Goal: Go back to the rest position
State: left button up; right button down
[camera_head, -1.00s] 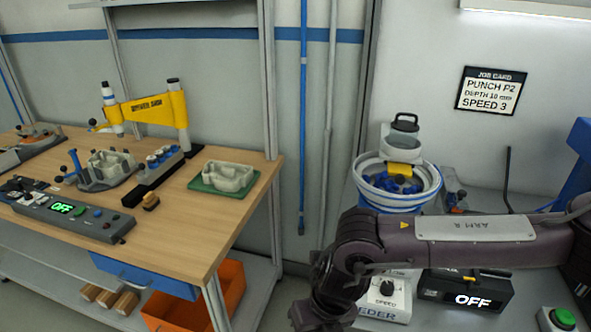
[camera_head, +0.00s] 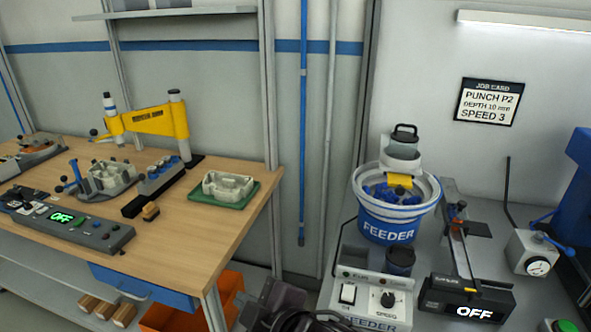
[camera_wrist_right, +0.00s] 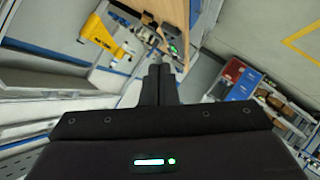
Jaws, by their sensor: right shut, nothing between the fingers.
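My right gripper (camera_wrist_right: 160,72) shows in its wrist view with its two dark fingers together and nothing between them. In the head view, only a dark part of my right arm (camera_head: 283,312) shows at the bottom edge, low between the wooden workbench (camera_head: 235,225) and the feeder (camera_head: 390,232). The wrist view points out over the floor, with the bench tilted at the top. My left gripper is in neither view.
The bench carries a yellow arm fixture (camera_head: 155,122), a grey casting (camera_head: 228,186) on a green tray and a control box (camera_head: 75,230) reading OFF. An orange bin (camera_head: 230,283) sits below the bench.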

jog(key=s+d+f+m+g+h, duration=0.1)
jog(key=d+f+m+h, duration=0.2)
jog(key=d+f+m, duration=0.35)
jog(key=s+d+f+m+g+h, duration=0.1)
jog(key=d+f+m+h, duration=0.15)
jog(key=d, duration=0.65)
jog(key=s+d+f+m+g+h, duration=0.35)
jog(key=s+d+f+m, duration=0.25)
jog(key=s+d+f, duration=0.5)
notch_tip(320, 180, down, 28)
jog(key=d+g, duration=0.1)
jog(key=g, duration=0.1)
jog(key=s+d+f+g, duration=0.1)
jog(key=s+d+f, duration=0.2)
jog(key=s+f, duration=1.4)
jog(key=shift+s+d, duration=0.2)
jog(key=shift+s, duration=1.05)
jog(key=shift+f, duration=0.1)
